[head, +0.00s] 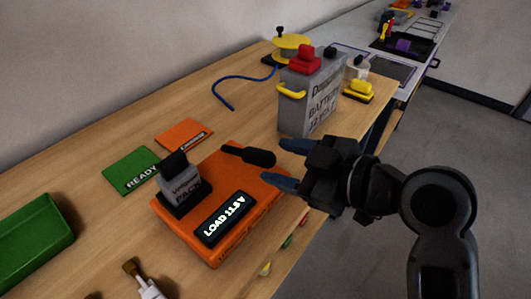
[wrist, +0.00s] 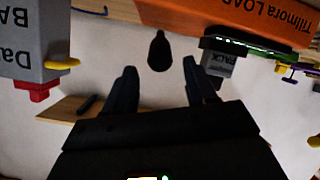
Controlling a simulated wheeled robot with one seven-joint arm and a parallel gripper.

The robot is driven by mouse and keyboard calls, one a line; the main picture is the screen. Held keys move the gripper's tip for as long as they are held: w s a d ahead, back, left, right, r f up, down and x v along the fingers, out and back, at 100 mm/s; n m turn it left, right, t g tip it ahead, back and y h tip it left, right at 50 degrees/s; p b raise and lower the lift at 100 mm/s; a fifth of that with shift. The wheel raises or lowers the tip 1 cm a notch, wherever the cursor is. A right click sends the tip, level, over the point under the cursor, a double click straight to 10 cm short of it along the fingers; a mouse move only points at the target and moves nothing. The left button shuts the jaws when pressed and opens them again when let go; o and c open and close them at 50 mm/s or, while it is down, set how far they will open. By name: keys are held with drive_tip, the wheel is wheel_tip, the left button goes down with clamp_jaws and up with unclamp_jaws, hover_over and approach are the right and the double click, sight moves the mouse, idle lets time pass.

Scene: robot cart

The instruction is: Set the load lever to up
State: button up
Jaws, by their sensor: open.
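The load lever (head: 250,154) is a black handle with a thick rounded grip at the back edge of the orange load tester (head: 228,188), pointing right toward my gripper. In the wrist view the lever's dark grip (wrist: 159,50) lies between the lines of my open fingers (wrist: 159,68), around or just beyond the tips. No contact shows. The lever's pivot is not clear.
A grey pack (head: 180,187) stands on the tester's left part. A large grey battery (head: 309,97) with red and yellow terminal parts stands behind my gripper. A green "READY" card (head: 130,170), an orange card (head: 184,134) and a green tray (head: 35,235) lie left. A blue cable (head: 228,84) lies behind.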

sight(256, 156)
drive_tip(key=x, duration=0.6)
drive_tip(key=shift+w+a+f, duration=0.15)
drive_tip(key=shift+a, duration=0.1)
drive_tip(key=shift+c, duration=0.3)
clamp_jaws()
